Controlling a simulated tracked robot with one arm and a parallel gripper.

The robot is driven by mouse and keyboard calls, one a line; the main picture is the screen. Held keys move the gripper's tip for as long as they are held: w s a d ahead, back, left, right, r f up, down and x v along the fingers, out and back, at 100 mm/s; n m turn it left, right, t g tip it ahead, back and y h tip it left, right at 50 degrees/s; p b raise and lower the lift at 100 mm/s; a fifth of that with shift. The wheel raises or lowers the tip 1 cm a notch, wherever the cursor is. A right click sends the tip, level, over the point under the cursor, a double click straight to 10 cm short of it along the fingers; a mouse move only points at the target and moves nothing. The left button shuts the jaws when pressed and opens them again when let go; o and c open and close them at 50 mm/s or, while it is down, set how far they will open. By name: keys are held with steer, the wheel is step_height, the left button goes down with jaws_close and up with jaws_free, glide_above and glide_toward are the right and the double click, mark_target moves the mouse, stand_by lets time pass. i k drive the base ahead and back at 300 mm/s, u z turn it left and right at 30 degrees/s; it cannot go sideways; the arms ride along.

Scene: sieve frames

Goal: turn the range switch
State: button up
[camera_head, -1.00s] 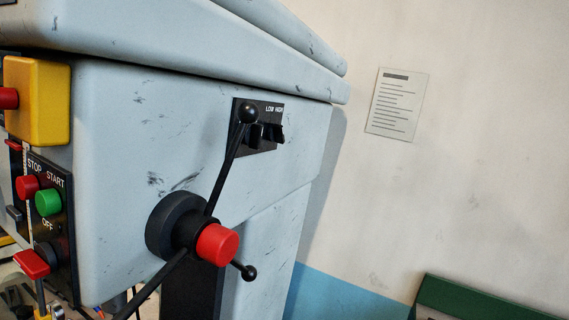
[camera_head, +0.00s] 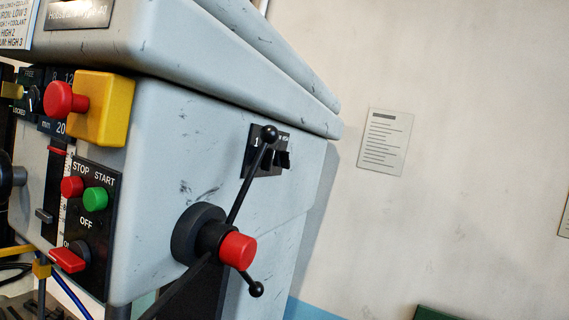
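The range switch is on a small black plate (camera_head: 260,165) on the side of the grey machine head, near its upper right edge. A black switch piece (camera_head: 283,160) stands out from the plate. The plate's lettering is partly hidden by a black ball-ended lever crossing in front, and only part of it reads clearly. Which position the switch is in, I cannot tell. My gripper does not show in this view.
A lever hub with a red cap (camera_head: 238,251) and black ball-ended arms (camera_head: 254,175) juts out below and before the switch. At left are a yellow box (camera_head: 104,105) with a red button and a STOP/START panel (camera_head: 86,235). Bare wall lies right, with a paper notice (camera_head: 384,142).

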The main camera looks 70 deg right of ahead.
mark_target(282, 158)
steer(key=z, duration=0.05)
steer(key=k, duration=1.1)
steer(key=z, duration=0.45)
steer(key=i, duration=1)
steer(key=u, duration=0.05)
